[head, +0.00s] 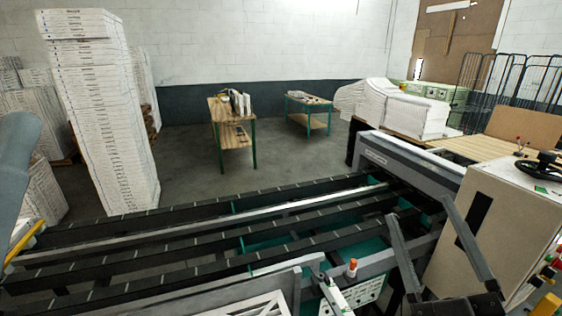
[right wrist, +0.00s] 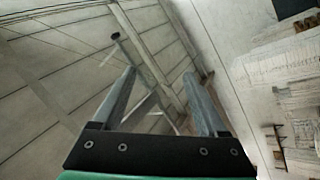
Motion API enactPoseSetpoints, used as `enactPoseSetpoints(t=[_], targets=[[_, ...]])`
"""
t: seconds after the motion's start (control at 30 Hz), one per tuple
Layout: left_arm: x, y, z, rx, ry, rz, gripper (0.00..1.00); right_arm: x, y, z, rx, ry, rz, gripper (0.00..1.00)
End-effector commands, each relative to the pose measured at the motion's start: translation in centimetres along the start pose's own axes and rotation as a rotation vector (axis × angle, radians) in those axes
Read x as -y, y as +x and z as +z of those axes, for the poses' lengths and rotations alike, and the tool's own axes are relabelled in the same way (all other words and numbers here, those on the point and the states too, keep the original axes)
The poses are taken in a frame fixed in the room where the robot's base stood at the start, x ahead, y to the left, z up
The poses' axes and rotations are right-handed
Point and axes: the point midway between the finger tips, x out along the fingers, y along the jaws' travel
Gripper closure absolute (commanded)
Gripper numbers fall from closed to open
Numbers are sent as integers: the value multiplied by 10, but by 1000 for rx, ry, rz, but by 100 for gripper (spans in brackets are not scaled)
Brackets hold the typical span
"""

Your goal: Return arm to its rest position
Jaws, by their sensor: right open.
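My right gripper (head: 419,209) is at the lower right of the head view, with its two long grey fingers pointing up and apart. It is open and nothing is between the fingers. In the right wrist view the open fingers (right wrist: 158,76) point towards the ceiling, with only background between them. My left gripper is out of view; only part of my left arm shows at the left edge of the head view. A tall stack of white filter boxes (head: 97,110) stands at the left, apart from my right gripper.
A conveyor with dark rails (head: 190,240) crosses the foreground. A beige control cabinet (head: 495,225) stands close to the right of my right gripper. White stacked material (head: 400,108) lies on a table behind. Two workbenches (head: 234,130) (head: 308,108) stand on open grey floor.

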Motion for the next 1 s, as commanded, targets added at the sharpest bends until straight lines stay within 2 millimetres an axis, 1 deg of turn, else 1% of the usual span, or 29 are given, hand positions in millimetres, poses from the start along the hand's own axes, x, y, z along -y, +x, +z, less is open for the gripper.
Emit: enactPoseSetpoints(t=[0.03,0.07,0.1,0.17,0.2,0.23,0.27,0.3,0.37,0.4,0.5,0.6,0.7,0.83,1.0], targets=[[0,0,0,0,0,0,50,-24,6,-35,-68,54,48,24],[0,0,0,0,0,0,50,-37,8,-53,-104,94,72,24],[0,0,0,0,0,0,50,-55,8,-76,-153,150,103,24],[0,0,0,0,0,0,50,-81,4,-110,-225,250,141,24],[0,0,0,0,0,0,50,-99,-2,-130,-274,334,161,24],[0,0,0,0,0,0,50,-112,-8,-142,-309,415,173,24],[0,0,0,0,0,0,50,-116,-13,-144,-317,498,168,24],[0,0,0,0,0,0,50,-114,-16,-140,-309,611,148,24],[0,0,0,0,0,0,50,-110,-13,-135,-295,786,112,24],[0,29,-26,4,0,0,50,-135,7,-161,-298,771,116,24],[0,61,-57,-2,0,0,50,-160,28,-186,-296,767,116,24],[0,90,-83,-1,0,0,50,-184,48,-210,-295,766,116,24],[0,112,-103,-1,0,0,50,-202,63,-229,-294,765,115,24],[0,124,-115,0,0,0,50,-212,72,-240,-293,765,115,24],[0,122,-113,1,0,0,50,-210,70,-238,-293,764,115,24]])
